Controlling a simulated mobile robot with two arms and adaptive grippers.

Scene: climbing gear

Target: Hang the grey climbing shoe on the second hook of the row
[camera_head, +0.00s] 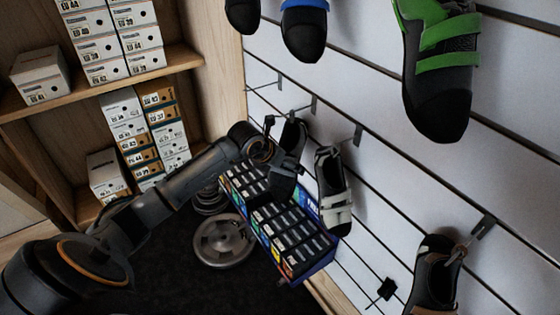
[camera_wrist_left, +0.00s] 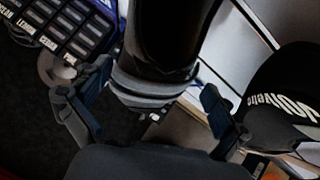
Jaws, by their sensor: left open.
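A dark grey climbing shoe (camera_head: 292,134) is against the slatted wall, below and left of the second hook (camera_head: 314,104) of the row. The arm partly covers it, and I cannot tell whether its loop is on the hook. My left gripper (camera_head: 284,178) is at its lower part. In the left wrist view the shoe (camera_wrist_left: 160,50) shows as a dark body with a grey band, between the two spread fingers of the gripper (camera_wrist_left: 150,108). The fingers look open, with gaps beside the shoe. My right gripper is not in view.
A shoe with pale straps (camera_head: 335,195) hangs close to the right, below another hook (camera_head: 357,133). The first hook (camera_head: 280,82) looks bare. A box display (camera_head: 318,268) stands below. More shoes hang above (camera_head: 437,80) and at lower right (camera_head: 432,275). Shelves with shoeboxes (camera_head: 190,60) stand left.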

